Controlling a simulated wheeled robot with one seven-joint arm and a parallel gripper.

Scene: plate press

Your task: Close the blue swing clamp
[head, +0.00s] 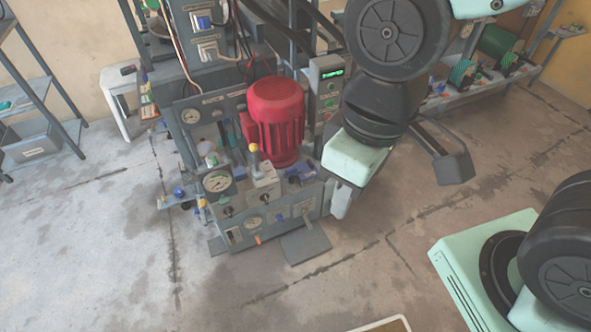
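A small blue part (299,172), which looks like the blue swing clamp, sits on the press bed, right of the red motor's foot. It is small in the picture, and I cannot tell whether its arm is swung open or closed. My gripper (340,208) hangs just right of the press bed, pointing down, apart from the blue part in the picture. The pale green hand and my arm hide the area behind them. The fingers show as one pale shape, so their opening cannot be told.
A red motor (277,118) stands on the grey press, with a yellow-topped lever (254,155) and gauge (217,182) in front. A blue knob (180,192) sticks out left. A foot pedal (305,243) lies on the floor. Shelving (47,110) stands left; front floor is mostly clear.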

